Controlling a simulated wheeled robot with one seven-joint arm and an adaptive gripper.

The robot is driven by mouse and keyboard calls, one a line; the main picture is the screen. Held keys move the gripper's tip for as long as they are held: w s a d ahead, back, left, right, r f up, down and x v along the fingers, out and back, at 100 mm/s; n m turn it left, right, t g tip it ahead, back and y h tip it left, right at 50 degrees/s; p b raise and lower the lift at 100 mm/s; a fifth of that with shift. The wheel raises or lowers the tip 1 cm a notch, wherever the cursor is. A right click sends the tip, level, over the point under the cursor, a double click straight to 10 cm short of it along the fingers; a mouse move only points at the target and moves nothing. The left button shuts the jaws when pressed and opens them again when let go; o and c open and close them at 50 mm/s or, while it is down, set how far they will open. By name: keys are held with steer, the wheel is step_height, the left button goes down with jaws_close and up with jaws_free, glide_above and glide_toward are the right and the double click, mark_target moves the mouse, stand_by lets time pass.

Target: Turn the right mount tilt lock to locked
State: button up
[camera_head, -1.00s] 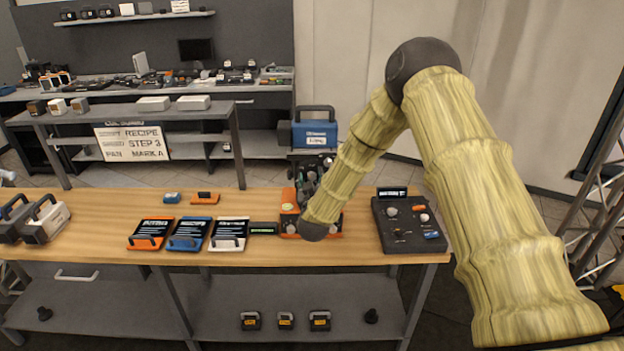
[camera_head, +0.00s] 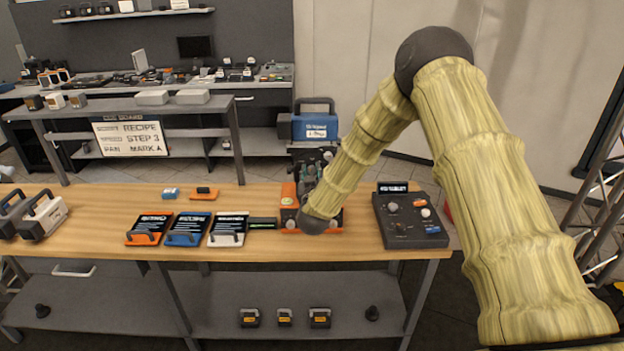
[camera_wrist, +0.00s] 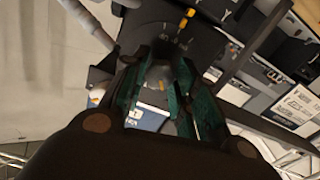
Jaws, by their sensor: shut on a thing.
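The mount (camera_head: 290,205) stands on the wooden bench, with an orange base and a dark upright. A blue box (camera_head: 315,128) with a dark handle sits on top of it. A dark body with a yellow marker (camera_wrist: 183,17) lies beyond the fingertips.
A control panel (camera_head: 405,232) with knobs stands right of the mount. Grey cases (camera_head: 42,215) stand at the far left. The bench (camera_head: 110,212) has clear wood between them.

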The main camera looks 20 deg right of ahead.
steer(key=m+b, duration=0.1)
steer(key=b, duration=0.1)
steer(key=m+b, duration=0.2)
steer(key=shift+d+f+m+b, duration=0.1)
steer(key=shift+f+m+b, duration=0.2)
steer(key=shift+b, duration=0.05)
steer(key=m+b, duration=0.4)
steer(key=b, duration=0.1)
steer(key=shift+m+b, duration=0.3)
steer(key=m+b, duration=0.5)
steer(key=b, duration=0.1)
steer(key=shift+r+m+b, duration=0.2)
steer(key=shift+m+b, duration=1.2)
steer(key=shift+m, duration=0.1)
steer(key=o, duration=1)
steer(key=shift+d+r, duration=0.1)
